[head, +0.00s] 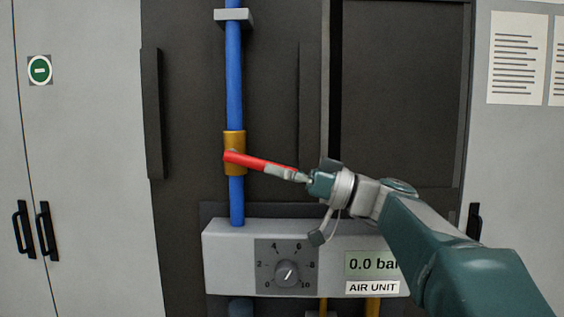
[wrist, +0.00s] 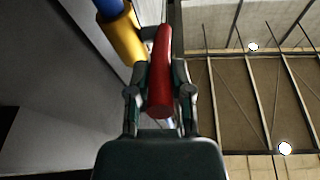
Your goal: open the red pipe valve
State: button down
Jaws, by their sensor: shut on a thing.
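The red valve handle (head: 258,162) sticks out to the right and slightly down from the brass valve body (head: 234,140) on the vertical blue pipe (head: 234,75). My gripper (head: 290,174) is at the handle's free right end. In the wrist view, my gripper (wrist: 160,95) has one finger on each side of the red handle (wrist: 160,70) and is shut on it. The brass valve body (wrist: 125,38) and a bit of blue pipe (wrist: 109,8) show at the upper left there. The tip of the handle is partly hidden by my gripper in the head view.
Below the valve is the grey air unit (head: 225,250) with a dial (head: 286,273) and a display (head: 372,263) reading 0.0 bar. A pipe bracket (head: 233,15) is above. Grey cabinet doors with black handles (head: 47,229) stand at the left.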

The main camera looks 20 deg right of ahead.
jog(key=shift+w+a+f+t+y, duration=0.1)
jog(key=shift+a+f+t+y, duration=0.1)
jog(key=shift+f+t+y, duration=0.35)
jog(key=c, duration=0.5)
grip_release()
jog(key=shift+a, duration=0.1)
jog(key=shift+c, duration=0.2)
jog(key=shift+w+a, duration=0.1)
jog(key=shift+a, duration=0.05)
jog(key=shift+d+f, duration=0.1)
jog(key=shift+d, duration=0.1)
jog(key=s+d, duration=0.5)
jog(key=d, duration=0.6)
jog(key=shift+d+f, duration=0.2)
jog(key=shift+d, duration=0.15)
jog(key=shift+s, duration=0.1)
